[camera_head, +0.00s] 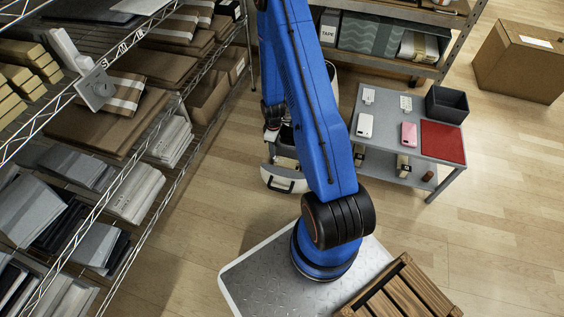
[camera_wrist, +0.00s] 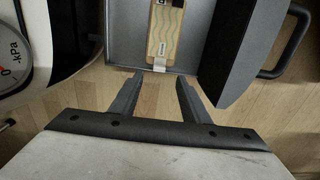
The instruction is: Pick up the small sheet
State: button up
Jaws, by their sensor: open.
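A narrow tan patterned piece (camera_wrist: 164,36) with a pale label band lies in a grey open tray (camera_wrist: 125,42) in the wrist view. It has a dark cutout near its top and may be the small sheet; I cannot tell for certain. Its upper end is cut off by the picture edge. My gripper (camera_wrist: 158,82) is open and empty. Its fingertips point at the near edge of the tray, just short of the piece's near end. In the head view my blue arm hides my gripper and most of the white machine (camera_head: 284,178).
A pressure gauge (camera_wrist: 14,68) is at the left and a dark thick plate (camera_wrist: 240,50) with a handle (camera_wrist: 291,45) at the right. A grey cart (camera_head: 385,105) holds a white case (camera_head: 365,126), pink case (camera_head: 409,134), red sheet (camera_head: 442,141) and dark bin (camera_head: 447,104).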

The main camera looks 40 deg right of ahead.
aim_at(285, 161)
jog(key=shift+d+f, duration=0.1)
jog(key=shift+f, duration=3.5)
jog(key=c, duration=1)
